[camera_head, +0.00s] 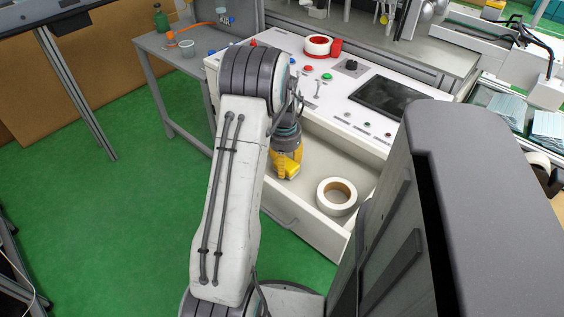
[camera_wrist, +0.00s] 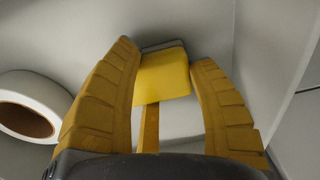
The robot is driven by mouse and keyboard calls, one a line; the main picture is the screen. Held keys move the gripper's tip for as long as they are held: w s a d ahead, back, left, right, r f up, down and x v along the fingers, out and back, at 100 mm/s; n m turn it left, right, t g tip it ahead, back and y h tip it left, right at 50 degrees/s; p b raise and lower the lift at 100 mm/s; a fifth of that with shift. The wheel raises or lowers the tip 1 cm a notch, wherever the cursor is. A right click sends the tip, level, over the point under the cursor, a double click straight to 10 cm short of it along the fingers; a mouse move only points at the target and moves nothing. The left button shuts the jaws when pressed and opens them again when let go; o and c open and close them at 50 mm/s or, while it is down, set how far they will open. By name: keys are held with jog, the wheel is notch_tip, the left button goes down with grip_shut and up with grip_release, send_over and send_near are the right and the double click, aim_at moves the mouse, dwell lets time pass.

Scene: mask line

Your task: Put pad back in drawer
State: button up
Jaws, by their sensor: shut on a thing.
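The open drawer (camera_head: 303,213) sticks out from the front of the white control console. My gripper (camera_head: 286,166) is over the left part of the drawer, and in the wrist view it (camera_wrist: 165,85) points into the drawer near its grey walls. Its two yellow fingers are around a yellow pad (camera_wrist: 162,76) with a grey edge, between the fingertips. The fingers appear to hold it. In the head view the gripper and arm largely hide the pad. Whether the pad touches the drawer floor cannot be told.
A white tape roll (camera_head: 336,197) lies in the drawer to the right of my gripper; it also shows in the wrist view (camera_wrist: 30,105). The console top (camera_head: 327,99) carries buttons, a dark screen and a red-and-white tape roll (camera_head: 318,46).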

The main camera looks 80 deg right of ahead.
jog(key=shift+f, duration=0.1)
jog(key=o, duration=1.2)
jog(key=r+p, duration=0.1)
jog(key=r, duration=0.3)
jog(key=r+p, duration=0.1)
jog(key=r, duration=0.3)
jog(key=r+p, duration=0.1)
jog(key=r, duration=0.3)
jog(key=shift+a+r, duration=0.15)
jog(key=shift+a, duration=0.15)
